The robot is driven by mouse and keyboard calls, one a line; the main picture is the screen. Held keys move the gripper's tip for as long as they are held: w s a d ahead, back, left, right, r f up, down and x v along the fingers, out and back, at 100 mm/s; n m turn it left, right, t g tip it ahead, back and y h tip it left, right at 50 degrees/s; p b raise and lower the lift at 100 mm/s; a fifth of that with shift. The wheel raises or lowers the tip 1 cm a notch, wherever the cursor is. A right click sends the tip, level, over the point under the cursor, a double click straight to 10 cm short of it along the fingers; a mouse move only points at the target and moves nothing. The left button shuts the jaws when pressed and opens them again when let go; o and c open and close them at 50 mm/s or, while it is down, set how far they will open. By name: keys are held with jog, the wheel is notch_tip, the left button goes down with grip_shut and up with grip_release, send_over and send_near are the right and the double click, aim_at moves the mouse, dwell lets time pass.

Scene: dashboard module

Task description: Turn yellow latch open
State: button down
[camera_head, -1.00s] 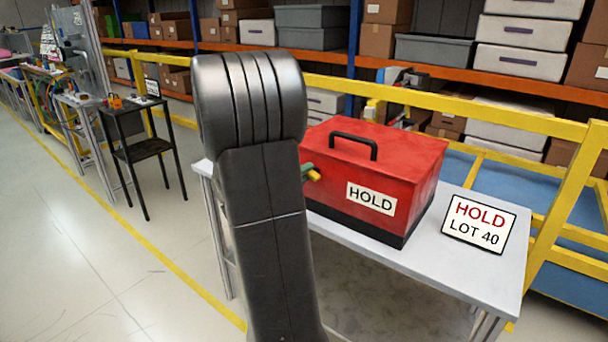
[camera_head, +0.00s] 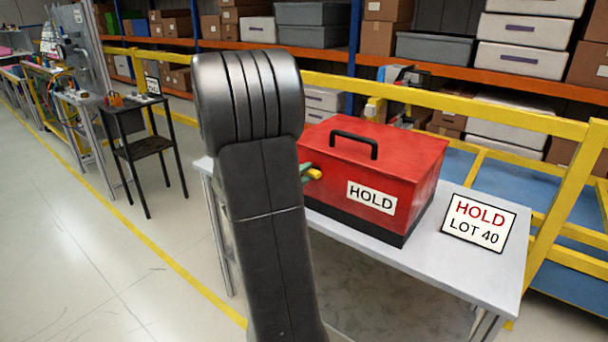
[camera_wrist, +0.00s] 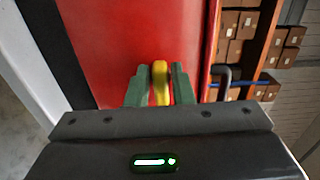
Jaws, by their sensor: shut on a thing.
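The yellow latch (camera_wrist: 160,82) sits on the front face of a red box (camera_wrist: 120,40). In the wrist view it stands between the two green fingers of my gripper (camera_wrist: 160,88), which are shut on it. In the head view the red box (camera_head: 385,155), with a black handle and a "HOLD" label, stands on a grey-white table. The yellow latch (camera_head: 314,173) shows only in part beside my dark arm, with a green fingertip of my gripper (camera_head: 306,172) against it. My arm hides the rest of the gripper and the left part of the box front.
The table (camera_head: 480,270) has a "HOLD LOT 40" sign (camera_head: 478,222) right of the box. A yellow rail (camera_head: 450,103) runs behind. Shelves with boxes stand farther back. A small black table (camera_head: 145,145) is at the left. The floor at the left is open.

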jog(key=c, duration=1.4)
grip_release()
jog(key=v, duration=1.4)
jog(key=shift+w, duration=0.1)
jog(key=x, duration=1.3)
jog(key=shift+w+d, duration=0.3)
jog(key=shift+a, duration=0.1)
